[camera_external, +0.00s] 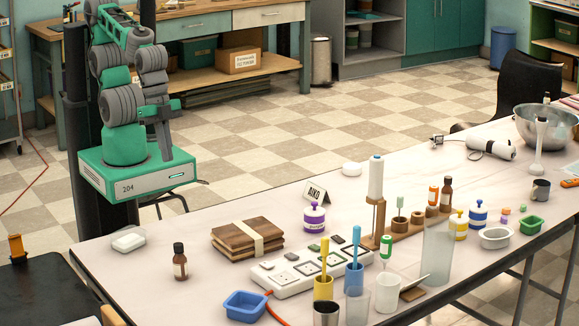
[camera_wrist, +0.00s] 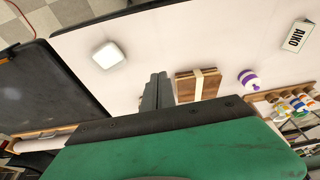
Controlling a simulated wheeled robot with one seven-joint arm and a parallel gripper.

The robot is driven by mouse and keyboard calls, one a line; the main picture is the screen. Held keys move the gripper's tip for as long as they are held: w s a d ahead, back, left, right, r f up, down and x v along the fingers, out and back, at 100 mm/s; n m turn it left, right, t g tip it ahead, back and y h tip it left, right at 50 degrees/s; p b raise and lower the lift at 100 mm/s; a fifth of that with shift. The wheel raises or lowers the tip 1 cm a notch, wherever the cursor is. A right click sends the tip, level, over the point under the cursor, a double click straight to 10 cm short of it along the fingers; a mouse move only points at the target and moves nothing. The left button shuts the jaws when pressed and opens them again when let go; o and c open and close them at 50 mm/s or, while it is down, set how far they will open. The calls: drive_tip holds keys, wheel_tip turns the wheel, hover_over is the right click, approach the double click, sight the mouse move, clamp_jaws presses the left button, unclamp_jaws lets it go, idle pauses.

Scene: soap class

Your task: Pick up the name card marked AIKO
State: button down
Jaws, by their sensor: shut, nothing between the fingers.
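The white name card marked AIKO (camera_external: 316,191) stands on the table behind the purple-banded jar, with its dark letters facing the camera. In the wrist view the AIKO card (camera_wrist: 297,37) is at the upper right, near the table edge. My gripper (camera_external: 162,155) hangs from the folded arm over the green base, left of the table and well apart from the card. In the wrist view its fingers (camera_wrist: 159,78) are together with nothing between them.
A purple-banded jar (camera_external: 314,217) stands just in front of the card. The table behind the boards is clear.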

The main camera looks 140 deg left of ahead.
sight(315, 190)
drive_tip(key=c, duration=2.2)
unclamp_jaws()
unclamp_jaws()
